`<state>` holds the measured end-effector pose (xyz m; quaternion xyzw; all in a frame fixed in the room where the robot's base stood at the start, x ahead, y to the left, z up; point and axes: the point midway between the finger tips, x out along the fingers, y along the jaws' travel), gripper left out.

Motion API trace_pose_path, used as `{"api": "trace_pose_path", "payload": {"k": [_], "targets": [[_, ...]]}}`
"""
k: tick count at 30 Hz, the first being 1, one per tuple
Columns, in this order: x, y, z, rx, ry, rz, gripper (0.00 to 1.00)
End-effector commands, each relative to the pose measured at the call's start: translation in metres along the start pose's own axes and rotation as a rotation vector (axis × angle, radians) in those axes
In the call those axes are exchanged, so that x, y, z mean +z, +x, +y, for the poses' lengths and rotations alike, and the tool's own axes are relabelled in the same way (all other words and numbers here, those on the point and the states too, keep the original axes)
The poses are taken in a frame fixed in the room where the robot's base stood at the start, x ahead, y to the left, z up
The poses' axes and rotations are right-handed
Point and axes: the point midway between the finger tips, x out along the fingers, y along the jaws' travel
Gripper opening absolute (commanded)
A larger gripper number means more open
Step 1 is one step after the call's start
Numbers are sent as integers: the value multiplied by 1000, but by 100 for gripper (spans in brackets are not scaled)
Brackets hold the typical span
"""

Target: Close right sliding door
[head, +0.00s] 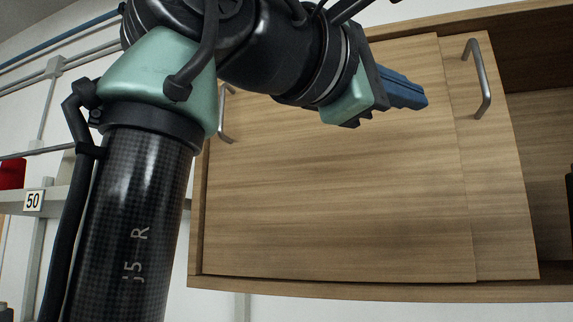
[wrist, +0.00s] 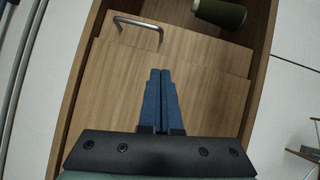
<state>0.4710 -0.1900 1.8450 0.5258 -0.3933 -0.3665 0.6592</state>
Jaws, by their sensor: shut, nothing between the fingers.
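The right sliding door (head: 505,190) is light wood with a grey metal bar handle (head: 478,78). It is partly behind the left door (head: 340,200), and the compartment to its right is open. In the wrist view the handle (wrist: 138,28) is at the upper left, on the strip of the right door (wrist: 185,50). My gripper (head: 422,97) has blue fingers, shut and empty. It is in front of the left door, left of and a little below the right handle, apart from it. In the wrist view the closed fingertips (wrist: 160,72) point towards the doors.
The open compartment (head: 545,130) shows at the right. The left door's handle (head: 225,115) is partly hidden by my arm. A rail with a "50" sign (head: 33,201) and a red object (head: 12,174) are at the left.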

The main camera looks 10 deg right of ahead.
Motion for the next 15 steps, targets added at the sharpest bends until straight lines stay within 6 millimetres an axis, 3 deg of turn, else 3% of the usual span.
{"api": "trace_pose_path", "payload": {"k": [9, 15], "targets": [[0, 69, 6, -1, -1, 0, 0], [15, 97, 4, 0, 4, 0, 0]]}}
